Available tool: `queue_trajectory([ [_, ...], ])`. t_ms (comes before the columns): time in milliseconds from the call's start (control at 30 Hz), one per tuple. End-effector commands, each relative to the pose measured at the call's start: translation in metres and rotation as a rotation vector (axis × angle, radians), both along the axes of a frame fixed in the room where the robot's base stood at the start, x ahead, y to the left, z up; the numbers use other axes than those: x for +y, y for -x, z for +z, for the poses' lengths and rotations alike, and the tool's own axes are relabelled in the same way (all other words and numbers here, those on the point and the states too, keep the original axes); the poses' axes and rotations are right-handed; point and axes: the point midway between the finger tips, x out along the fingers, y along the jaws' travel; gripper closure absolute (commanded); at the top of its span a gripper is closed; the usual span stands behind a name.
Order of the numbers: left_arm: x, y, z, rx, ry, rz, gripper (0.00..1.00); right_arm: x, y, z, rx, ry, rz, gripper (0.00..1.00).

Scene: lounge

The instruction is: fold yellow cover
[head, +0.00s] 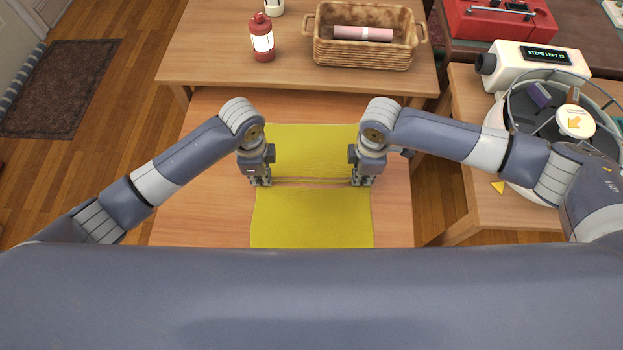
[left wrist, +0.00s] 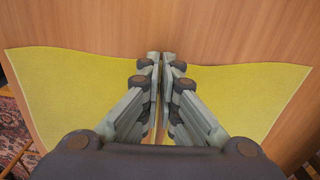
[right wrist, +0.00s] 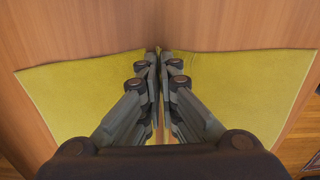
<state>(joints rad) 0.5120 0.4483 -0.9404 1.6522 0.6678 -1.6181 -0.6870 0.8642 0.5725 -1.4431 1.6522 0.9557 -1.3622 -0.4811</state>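The yellow cover (head: 312,220) lies on the wooden table in front of me. A wood-coloured strip with dark lines crosses its middle, between a far part and a near part; I cannot tell whether this is a fold or bare table. My left gripper (head: 260,184) is at the strip's left end and my right gripper (head: 361,184) at its right end. Both point down with fingers closed together. The cover shows on both sides of the fingers in the left wrist view (left wrist: 75,95) and the right wrist view (right wrist: 75,95), drawn in toward the fingertips. The pinched cloth itself is mostly hidden.
A side table at right carries a white device (head: 535,62) and a round bin (head: 560,145). Bare table flanks the cover.

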Motion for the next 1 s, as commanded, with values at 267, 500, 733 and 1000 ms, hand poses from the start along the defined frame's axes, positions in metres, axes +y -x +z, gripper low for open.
queue_trajectory([
  [267,0.001,0.001,0.009,0.002,-0.002,0.000,1.00,-0.001,0.002,0.008,0.004,0.003,-0.001,1.00],
  [500,0.000,0.000,0.028,0.000,-0.001,0.000,1.00,-0.001,0.001,0.028,0.003,0.002,0.000,1.00],
  [733,0.000,0.000,0.043,0.000,-0.001,0.000,1.00,-0.001,0.001,0.043,0.002,0.001,0.000,1.00],
  [1000,0.000,0.000,0.045,0.000,0.000,0.000,1.00,0.000,0.001,0.044,0.002,0.001,0.000,1.00],
])
